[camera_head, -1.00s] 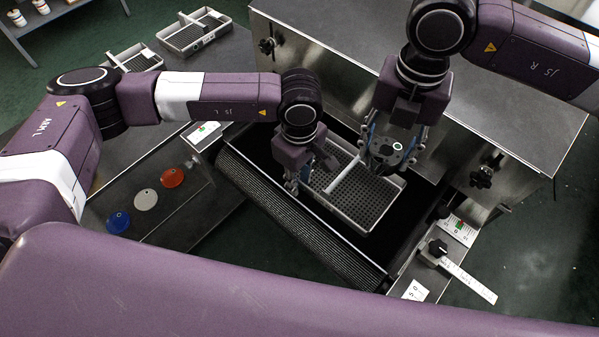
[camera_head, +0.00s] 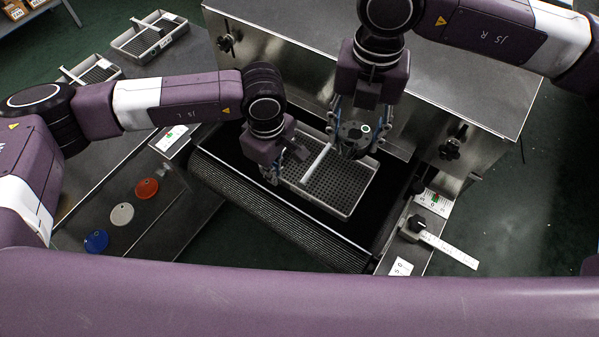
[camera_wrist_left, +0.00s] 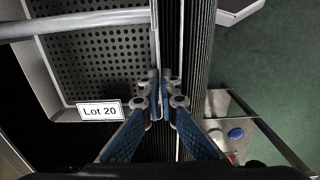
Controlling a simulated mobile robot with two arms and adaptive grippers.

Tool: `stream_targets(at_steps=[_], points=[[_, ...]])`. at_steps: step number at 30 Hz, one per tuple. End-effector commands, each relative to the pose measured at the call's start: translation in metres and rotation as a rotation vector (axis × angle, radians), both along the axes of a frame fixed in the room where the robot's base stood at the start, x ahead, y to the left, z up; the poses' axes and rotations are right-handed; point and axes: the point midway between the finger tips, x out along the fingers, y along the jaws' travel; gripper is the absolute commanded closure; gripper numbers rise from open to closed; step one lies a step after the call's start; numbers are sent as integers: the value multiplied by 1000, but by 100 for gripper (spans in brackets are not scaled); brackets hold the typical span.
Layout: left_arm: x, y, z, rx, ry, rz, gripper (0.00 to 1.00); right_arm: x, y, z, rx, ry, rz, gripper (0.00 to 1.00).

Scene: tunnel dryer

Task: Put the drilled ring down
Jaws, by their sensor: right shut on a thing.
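The drilled ring (camera_head: 353,134) appears as a dark round piece in my right gripper (camera_head: 352,146), over the far right part of the light grey perforated tray (camera_head: 346,214). The fingers partly hide it, and I cannot tell how far above the tray it is. My left gripper (camera_head: 272,177) is at the near left side of the tray. In the left wrist view its fingertips (camera_wrist_left: 165,82) are close together at the tray's side wall, beside a "Lot 20" label (camera_wrist_left: 99,111). I cannot tell whether they pinch the wall.
The tray lies on a dark belt (camera_head: 372,232) in front of a steel housing (camera_head: 460,100). A ruled clamp (camera_head: 440,245) is at right.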

Motion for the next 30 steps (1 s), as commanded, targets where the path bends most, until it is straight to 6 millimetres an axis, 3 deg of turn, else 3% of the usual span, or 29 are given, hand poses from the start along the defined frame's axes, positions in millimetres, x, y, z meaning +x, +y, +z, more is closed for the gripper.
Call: stream_targets(at_steps=[5,18,23,30], points=[[1,0,1,-1,-2,1,100,1,1,-5,2,0,52,100],[1,0,1,-1,-2,1,100,1,1,-47,2,0,432,100],[1,0,1,-1,-2,1,100,1,0,-60,1,0,472,100],[1,0,1,-1,-2,1,100,1,0,-94,0,2,472,100]])
